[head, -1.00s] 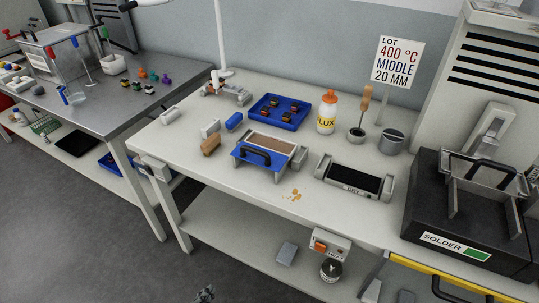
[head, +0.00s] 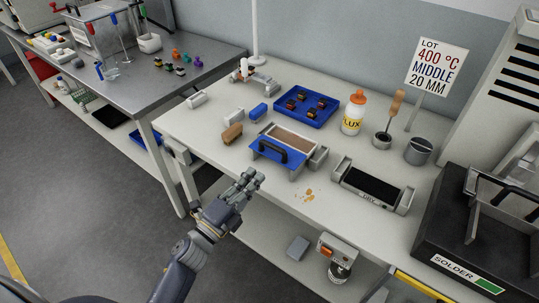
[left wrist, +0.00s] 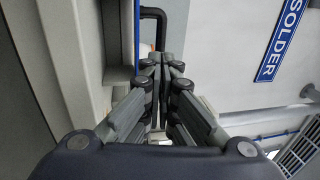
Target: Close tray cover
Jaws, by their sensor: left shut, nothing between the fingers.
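The tray (head: 314,147) stands on the white bench, and its brown inside shows from above. Its blue cover (head: 268,153) with a black handle (head: 272,150) is at the tray's front side, leaving the brown inside uncovered. My left gripper (head: 252,176) is shut and empty, in front of and a little left of the cover, apart from the handle. In the left wrist view my shut fingertips (left wrist: 160,60) are in the middle, with the black handle (left wrist: 154,13) and the thin blue cover edge (left wrist: 137,35) beyond them. My right gripper is not in view.
A brown block (head: 232,134) lies left of the tray. A blue tray of parts (head: 326,118) and a LUX bottle (head: 353,115) stand behind. A grey-ended black device (head: 372,186) stands to the right. Brown crumbs (head: 306,194) lie near the front edge.

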